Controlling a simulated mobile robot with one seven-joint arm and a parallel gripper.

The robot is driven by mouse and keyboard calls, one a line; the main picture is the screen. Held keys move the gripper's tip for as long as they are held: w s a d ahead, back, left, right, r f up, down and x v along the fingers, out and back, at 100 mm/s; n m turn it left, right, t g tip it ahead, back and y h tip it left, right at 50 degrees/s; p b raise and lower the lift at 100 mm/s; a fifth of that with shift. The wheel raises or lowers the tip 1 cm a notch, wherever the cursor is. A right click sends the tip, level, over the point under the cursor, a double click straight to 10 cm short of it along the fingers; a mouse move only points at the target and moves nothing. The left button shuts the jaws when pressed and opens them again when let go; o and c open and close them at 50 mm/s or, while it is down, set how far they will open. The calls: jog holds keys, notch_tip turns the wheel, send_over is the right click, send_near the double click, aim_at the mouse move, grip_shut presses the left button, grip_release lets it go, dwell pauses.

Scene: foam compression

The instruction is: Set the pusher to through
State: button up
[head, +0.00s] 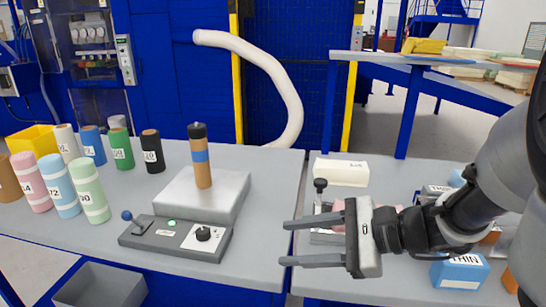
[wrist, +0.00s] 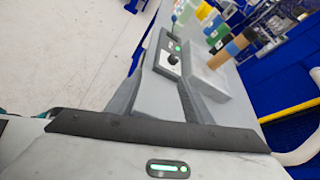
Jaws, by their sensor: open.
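A grey control box (head: 176,238) sits on the left table near its front edge. It carries a blue-balled lever (head: 132,219), a lit green lamp and a black knob (head: 204,233) on a white plate; the labels are too small to read. It also shows in the wrist view (wrist: 170,58), beyond the fingers. A second device with a black-knobbed upright handle (head: 320,187) stands on the right table, partly hidden behind my gripper. I cannot tell which part is the pusher. My gripper (head: 288,243) is open and empty, its fingers pointing left over the gap between the tables.
A light grey block (head: 222,200) with an upright brown cylinder (head: 203,170) stands behind the control box. Several coloured labelled cylinders stand at left. A white box (head: 341,172) and a blue "THIN" box (head: 460,271) are on the right table. A grey bin (head: 100,286) is below the left table.

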jog(key=w+d+m+t+h, duration=0.1)
jog(key=w+d+m+t, duration=0.4)
jog(key=d, duration=0.3)
jog(key=w+d+m+t+h, duration=0.2)
jog(key=w+d+m+t, duration=0.25)
jog(key=d+m, duration=0.25)
jog(key=b, duration=0.2)
send_over(319, 203)
jog(key=x, duration=0.4)
jog(key=r, duration=0.1)
jog(key=shift+w+r+t, duration=0.1)
jog(key=shift+w+t, duration=0.15)
jog(key=shift+t, duration=0.1)
grip_shut()
